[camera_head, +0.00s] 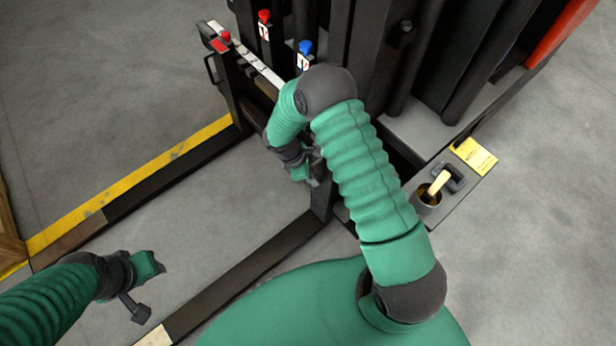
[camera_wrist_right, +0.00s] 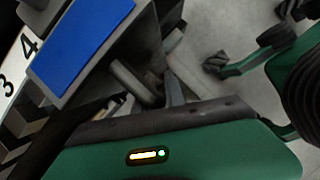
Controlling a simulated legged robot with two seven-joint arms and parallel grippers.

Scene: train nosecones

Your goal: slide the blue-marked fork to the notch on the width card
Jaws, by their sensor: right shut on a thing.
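The blue-marked fork shows in the right wrist view by its blue plate (camera_wrist_right: 80,40). Beside it is a white strip with the numbers 3 and 4, the width card (camera_wrist_right: 18,62). In the head view, a white strip (camera_head: 245,53) runs along the carriage top, and a blue knob (camera_head: 305,46) stands near its right end. My right gripper (camera_head: 308,172) is low at the fork's upright part, shut on a grey handle (camera_wrist_right: 138,84) below the blue plate. Its grip is partly hidden.
A red knob (camera_head: 264,16) stands at the back, and a yellow-edged fork (camera_head: 150,168) lies at the left. A ledge at the right holds a cup with a wooden-handled brush (camera_head: 430,194) and a yellow note (camera_head: 474,155). The floor between the forks is clear.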

